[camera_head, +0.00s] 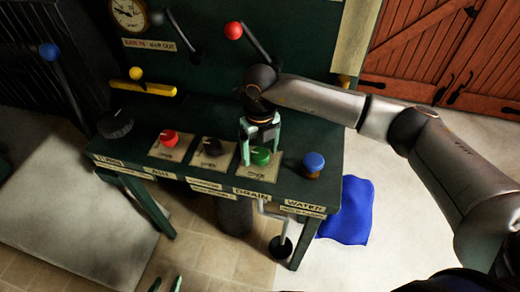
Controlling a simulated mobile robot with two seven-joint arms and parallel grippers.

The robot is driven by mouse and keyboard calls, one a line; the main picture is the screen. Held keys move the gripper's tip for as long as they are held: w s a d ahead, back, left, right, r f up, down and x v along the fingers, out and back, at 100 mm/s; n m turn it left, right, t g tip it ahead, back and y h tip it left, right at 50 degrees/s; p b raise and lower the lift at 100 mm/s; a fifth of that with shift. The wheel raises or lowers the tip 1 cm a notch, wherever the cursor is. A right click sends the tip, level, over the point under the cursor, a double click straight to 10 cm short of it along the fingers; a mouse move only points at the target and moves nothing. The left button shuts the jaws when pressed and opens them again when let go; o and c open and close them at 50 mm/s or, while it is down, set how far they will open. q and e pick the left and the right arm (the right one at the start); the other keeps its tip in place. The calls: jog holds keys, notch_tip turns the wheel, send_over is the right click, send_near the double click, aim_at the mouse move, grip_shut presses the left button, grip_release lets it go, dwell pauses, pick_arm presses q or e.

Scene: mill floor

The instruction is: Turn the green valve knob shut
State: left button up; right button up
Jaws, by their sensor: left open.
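The green valve knob (261,157) sits on a pale plate on the front of the dark green bench, above the DRAIN label. My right gripper (260,142) comes down over it from behind, with its pale green fingers apart at the knob's back and sides. The fingers hide part of the knob, and I cannot tell whether they touch it. My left gripper (166,284) shows only as two separate fingertips at the bottom edge, open and empty, well away from the bench.
A red knob (168,138), a black knob (212,147) and a blue knob (313,164) line the bench (316,138). A blue cloth (347,212) lies on the floor at right.

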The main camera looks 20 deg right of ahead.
aim_at(260, 154)
notch_tip(260, 154, up, 12)
jog(key=shift+r, duration=0.25)
dwell(0.5)
jog(key=shift+s, duration=0.1)
